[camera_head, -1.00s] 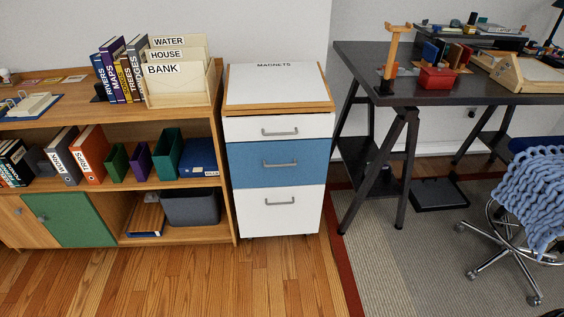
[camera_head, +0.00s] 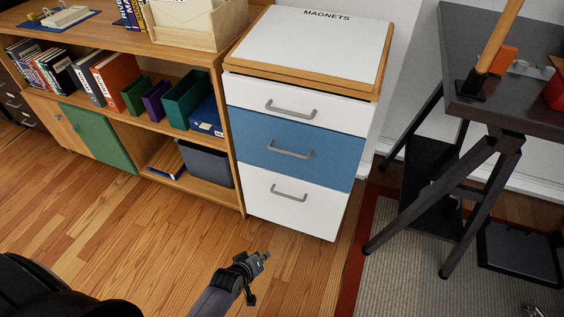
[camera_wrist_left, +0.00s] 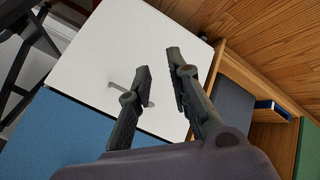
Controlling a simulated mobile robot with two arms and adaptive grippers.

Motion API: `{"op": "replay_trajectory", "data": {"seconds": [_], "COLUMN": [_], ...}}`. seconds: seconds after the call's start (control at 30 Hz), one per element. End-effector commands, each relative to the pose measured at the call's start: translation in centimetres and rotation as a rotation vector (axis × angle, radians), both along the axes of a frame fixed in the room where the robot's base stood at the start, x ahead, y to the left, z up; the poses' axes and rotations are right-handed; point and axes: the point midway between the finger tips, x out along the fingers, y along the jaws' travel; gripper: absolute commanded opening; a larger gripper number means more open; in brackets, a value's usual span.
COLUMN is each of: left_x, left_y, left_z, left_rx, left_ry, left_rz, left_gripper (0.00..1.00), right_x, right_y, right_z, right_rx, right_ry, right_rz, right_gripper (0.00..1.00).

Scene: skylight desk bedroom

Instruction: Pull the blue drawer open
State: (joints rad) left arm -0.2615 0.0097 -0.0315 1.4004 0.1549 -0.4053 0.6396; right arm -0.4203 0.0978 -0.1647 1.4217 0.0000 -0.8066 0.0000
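The blue drawer (camera_head: 335,158) is the middle one of three in a white cabinet, and it looks closed. Its grey bar handle (camera_head: 289,151) runs across its front. In the left wrist view the blue front (camera_wrist_left: 70,145) fills the lower left. My left gripper (camera_head: 262,258) is low in front of the cabinet, below and apart from the blue drawer. In its wrist view my left gripper (camera_wrist_left: 158,61) is open, with its fingers apart and nothing held, seen against the white bottom drawer (camera_wrist_left: 118,50). My right gripper is not in view.
White drawers lie above (camera_head: 335,112) and below (camera_head: 322,205) the blue one. A wooden shelf unit (camera_head: 243,180) stands close on the left. A dark desk with trestle legs (camera_head: 475,170) is on the right. The wooden floor (camera_head: 160,235) in front is clear.

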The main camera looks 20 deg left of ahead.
Motion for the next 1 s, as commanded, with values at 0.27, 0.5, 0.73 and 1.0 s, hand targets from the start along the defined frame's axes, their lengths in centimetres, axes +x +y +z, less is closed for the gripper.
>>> {"op": "replay_trajectory", "data": {"seconds": [0.27, 0.5, 0.73, 1.0], "left_x": [9.8, 10.3, 11.5, 16.7], "left_y": [2.7, 4.2, 4.4, 4.2], "left_z": [14.3, 22.8, 24.2, 22.9], "left_rx": [-0.425, -0.649, -0.69, -0.687], "left_ry": [-0.369, -0.527, -0.552, -0.551], "left_rz": [0.342, 0.438, 0.449, 0.448], "left_gripper": [0.18, 0.18, 0.18, 0.18], "right_x": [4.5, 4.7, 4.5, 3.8], "right_y": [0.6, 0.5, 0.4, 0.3], "right_z": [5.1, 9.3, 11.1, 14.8], "right_rx": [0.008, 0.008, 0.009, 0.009], "right_ry": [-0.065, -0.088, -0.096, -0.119], "right_rz": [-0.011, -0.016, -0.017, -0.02], "right_gripper": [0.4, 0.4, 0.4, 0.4]}}
